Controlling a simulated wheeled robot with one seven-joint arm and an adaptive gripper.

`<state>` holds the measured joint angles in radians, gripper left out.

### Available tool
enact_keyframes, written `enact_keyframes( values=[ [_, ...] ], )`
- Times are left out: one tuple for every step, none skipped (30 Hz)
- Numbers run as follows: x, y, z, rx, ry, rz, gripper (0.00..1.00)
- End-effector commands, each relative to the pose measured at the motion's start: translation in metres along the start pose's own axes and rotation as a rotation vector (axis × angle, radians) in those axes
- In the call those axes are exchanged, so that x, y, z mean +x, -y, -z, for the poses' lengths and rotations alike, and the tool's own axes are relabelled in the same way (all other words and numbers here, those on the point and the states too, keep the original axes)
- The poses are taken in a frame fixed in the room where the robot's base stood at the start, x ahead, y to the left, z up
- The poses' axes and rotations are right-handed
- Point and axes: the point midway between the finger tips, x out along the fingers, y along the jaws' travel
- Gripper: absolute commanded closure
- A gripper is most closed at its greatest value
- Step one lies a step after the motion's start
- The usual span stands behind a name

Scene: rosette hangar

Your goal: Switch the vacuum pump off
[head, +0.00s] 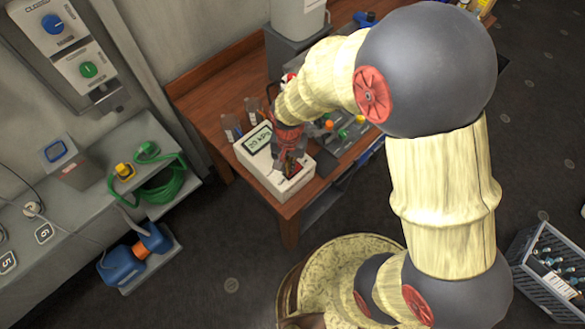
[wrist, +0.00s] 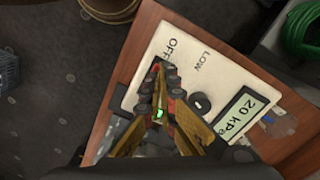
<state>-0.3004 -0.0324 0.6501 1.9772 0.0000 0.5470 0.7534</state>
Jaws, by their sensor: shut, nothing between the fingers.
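The vacuum pump (head: 262,177) is a white box on the wooden table. Its panel (wrist: 147,52) fills the middle of the wrist view, with the words OFF and LOW at the top. Its display (wrist: 236,113) reads 20 kPa and also shows in the head view (head: 258,139). A small dark round part (wrist: 201,103) sits beside the display. My gripper (wrist: 163,72) is shut and empty over the panel, its tips just below the word OFF. A green spot (wrist: 159,113) shows between the fingers. The gripper hides part of the panel, and I cannot tell whether it touches it.
Small bottles (head: 231,127) stand behind the pump. Coloured parts (head: 345,134) lie to its right on the wooden table (head: 291,208). A grey bench (head: 70,222) with a green hose (head: 165,184) is at the left. A crate of bottles (head: 545,275) stands on the floor at right.

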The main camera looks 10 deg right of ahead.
Motion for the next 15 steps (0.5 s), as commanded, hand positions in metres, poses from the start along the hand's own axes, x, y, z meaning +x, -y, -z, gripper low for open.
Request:
enact_keyframes(
  values=[
    [0.0012,0.0,0.0,0.0,0.0,0.0,1.0],
    [0.0016,0.0,0.0,0.0,0.0,0.0,1.0],
    [0.0021,0.0,0.0,0.0,0.0,0.0,1.0],
    [0.0025,0.0,0.0,0.0,0.0,0.0,1.0],
    [0.0029,0.0,0.0,0.0,0.0,0.0,1.0],
    [0.0035,0.0,0.0,0.0,0.0,0.0,1.0],
    [0.0038,0.0,0.0,0.0,0.0,0.0,1.0],
    [0.0043,0.0,0.0,0.0,0.0,0.0,1.0],
    [0.0048,0.0,0.0,0.0,0.0,0.0,1.0],
    [0.0052,0.0,0.0,0.0,0.0,0.0,1.0],
    [0.0056,0.0,0.0001,0.0,0.0,0.0,1.0],
    [0.0061,0.0,0.0,0.0,0.0,0.0,1.0],
    [0.0065,0.0,0.0,0.0,0.0,0.0,1.0],
    [0.0069,0.0001,0.0001,0.0,0.0,0.0,1.0],
    [0.0075,0.0,0.0,0.0,0.0,0.0,1.0]
  ],
)
